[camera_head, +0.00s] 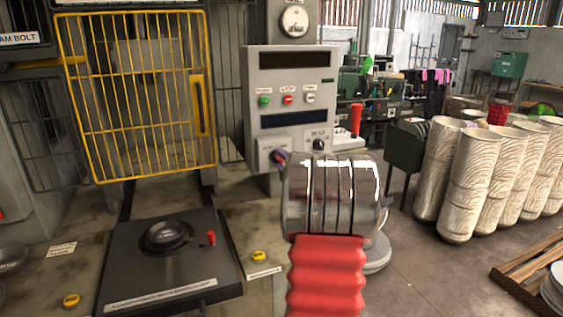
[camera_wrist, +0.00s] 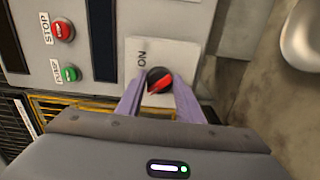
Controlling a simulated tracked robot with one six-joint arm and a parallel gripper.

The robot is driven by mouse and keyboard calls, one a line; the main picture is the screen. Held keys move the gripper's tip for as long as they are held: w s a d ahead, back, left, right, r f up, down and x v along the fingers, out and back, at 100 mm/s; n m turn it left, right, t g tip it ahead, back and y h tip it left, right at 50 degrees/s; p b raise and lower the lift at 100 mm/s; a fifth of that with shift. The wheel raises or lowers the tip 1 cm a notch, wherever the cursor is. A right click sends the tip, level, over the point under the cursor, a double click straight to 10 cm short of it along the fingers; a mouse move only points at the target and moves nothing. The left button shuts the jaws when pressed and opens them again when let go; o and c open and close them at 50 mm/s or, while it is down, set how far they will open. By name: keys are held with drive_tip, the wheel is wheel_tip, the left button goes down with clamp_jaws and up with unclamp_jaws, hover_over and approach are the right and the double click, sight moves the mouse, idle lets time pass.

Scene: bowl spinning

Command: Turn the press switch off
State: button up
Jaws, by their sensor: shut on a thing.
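The press switch (camera_wrist: 158,81) is a round black knob with a red pointer, on a pale plate (camera_wrist: 185,52) in the wrist view. An "ON" label is printed beside it, and the red pointer lies at a slant. My gripper (camera_wrist: 158,84) has its two purple fingers on either side of the knob and is shut on it.
Green (camera_head: 264,101) and red (camera_head: 288,99) push buttons sit above on the panel. A yellow mesh guard (camera_head: 135,95) stands at left, above a black plate with a bowl-shaped piece (camera_head: 165,236). Tall pale stacks (camera_head: 470,190) stand at right; some floor before them is clear.

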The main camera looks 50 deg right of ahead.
drive_tip(key=shift+a+f+n, duration=0.15)
drive_tip(key=shift+f+n, duration=0.1)
drive_tip(key=shift+n, duration=0.05)
drive_tip(key=o, duration=1.1)
drive_tip(key=shift+r, duration=0.15)
drive_tip(key=shift+c, duration=0.2)
drive_tip(key=v, duration=1.3)
drive_tip(key=shift+s, duration=0.35)
drive_tip(key=shift+a, duration=0.1)
